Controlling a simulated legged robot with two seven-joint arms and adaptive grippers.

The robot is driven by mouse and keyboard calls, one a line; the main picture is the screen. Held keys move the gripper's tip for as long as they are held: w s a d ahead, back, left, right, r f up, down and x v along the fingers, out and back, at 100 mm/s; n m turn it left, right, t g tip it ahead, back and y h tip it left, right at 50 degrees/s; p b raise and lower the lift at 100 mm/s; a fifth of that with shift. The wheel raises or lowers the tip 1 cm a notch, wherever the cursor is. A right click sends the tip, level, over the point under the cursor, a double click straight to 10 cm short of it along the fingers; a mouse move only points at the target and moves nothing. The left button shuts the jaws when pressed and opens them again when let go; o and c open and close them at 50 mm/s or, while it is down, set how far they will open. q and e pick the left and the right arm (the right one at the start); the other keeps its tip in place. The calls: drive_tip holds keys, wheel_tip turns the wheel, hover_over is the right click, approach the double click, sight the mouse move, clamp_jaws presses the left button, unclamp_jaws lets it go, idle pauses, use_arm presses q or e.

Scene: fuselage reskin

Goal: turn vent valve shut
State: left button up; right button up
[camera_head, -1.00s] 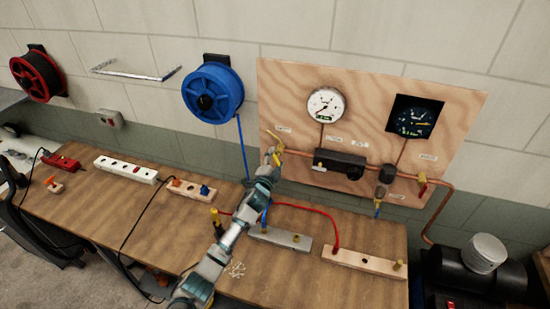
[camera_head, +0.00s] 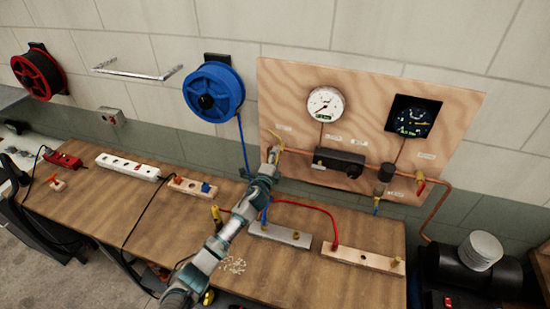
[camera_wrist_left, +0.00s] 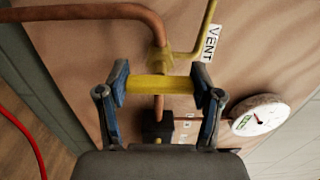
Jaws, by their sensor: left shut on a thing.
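The vent valve is a small brass-yellow fitting (camera_wrist_left: 160,60) on the copper pipe, beside the VENT label (camera_wrist_left: 210,43) in the left wrist view. A thin bent yellow rod (camera_wrist_left: 206,28) runs from it. My left gripper (camera_wrist_left: 160,84) is shut on the valve's flat yellow handle, which lies crosswise between its two blue-padded fingers. In the head view my left gripper (camera_head: 272,157) is at the lower left of the plywood panel (camera_head: 370,85) and hides most of the valve. My right gripper is not in view.
A white gauge (camera_head: 325,103) and a dark gauge (camera_head: 411,117) are on the panel, above a black block (camera_head: 339,161) on the copper pipe. A red hose (camera_head: 310,205) and wooden block (camera_head: 362,257) lie on the bench. A blue reel (camera_head: 213,92) hangs left.

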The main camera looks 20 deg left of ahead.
use_arm(q)
drive_tip(key=shift+s+d+f, duration=0.1)
drive_tip(key=shift+f, duration=0.3)
drive_tip(key=o, duration=1.2)
drive_tip(key=shift+c, duration=0.2)
drive_tip(key=shift+r, duration=0.15)
drive_tip(key=s, duration=1.1)
drive_tip(key=shift+s+a, duration=0.2)
drive_tip(key=shift+s, duration=0.15)
